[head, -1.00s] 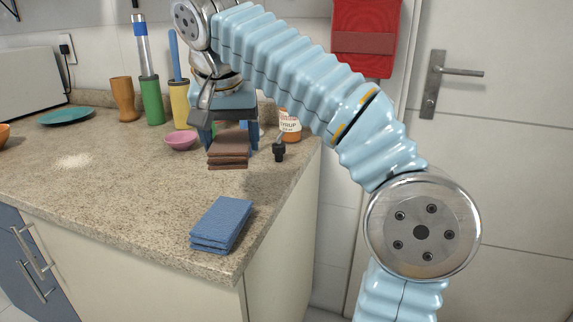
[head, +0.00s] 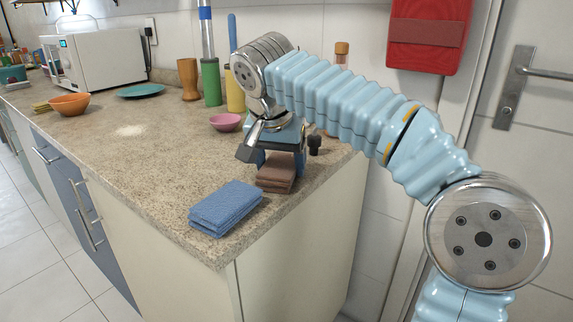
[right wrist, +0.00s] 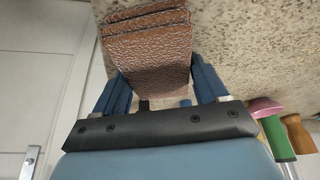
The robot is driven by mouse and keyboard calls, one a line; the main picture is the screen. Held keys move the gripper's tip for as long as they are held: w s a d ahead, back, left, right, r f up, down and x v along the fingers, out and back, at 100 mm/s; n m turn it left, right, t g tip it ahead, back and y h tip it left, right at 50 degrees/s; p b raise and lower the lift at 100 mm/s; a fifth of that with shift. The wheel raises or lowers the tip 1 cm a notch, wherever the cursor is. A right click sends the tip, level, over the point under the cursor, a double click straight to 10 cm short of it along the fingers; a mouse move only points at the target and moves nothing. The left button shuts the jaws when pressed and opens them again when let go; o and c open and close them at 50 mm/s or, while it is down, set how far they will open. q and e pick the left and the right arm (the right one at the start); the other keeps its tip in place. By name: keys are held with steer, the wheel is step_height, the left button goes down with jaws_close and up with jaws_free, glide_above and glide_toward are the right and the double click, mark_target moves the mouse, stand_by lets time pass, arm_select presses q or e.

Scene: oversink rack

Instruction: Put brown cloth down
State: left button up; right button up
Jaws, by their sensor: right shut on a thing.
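The brown cloth (head: 275,180) is a folded stack near the right front edge of the speckled counter. My right gripper (head: 280,166) points down over it, with its blue fingers on either side, shut on the cloth. In the right wrist view the brown cloth (right wrist: 150,48) shows its folded layers between the two blue fingers (right wrist: 160,80). The counter surface is close behind it; I cannot tell whether the cloth touches it. My left gripper is not in view.
A folded blue cloth (head: 225,207) lies left of the brown cloth, near the counter's front edge. A pink bowl (head: 226,122), a green cylinder (head: 211,82) and a dark stopper (head: 314,144) stand behind. The counter (head: 160,165) is mostly clear to the left, with white crumbs (head: 130,130).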

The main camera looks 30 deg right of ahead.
steer(key=shift+f, duration=0.2)
steer(key=o, duration=0.9)
steer(key=shift+o, duration=0.2)
steer(key=shift+s+r, duration=0.1)
steer(key=shift+r, duration=0.25)
steer(key=p+v, duration=0.2)
steer(key=v, duration=1)
steer(key=shift+f, duration=0.1)
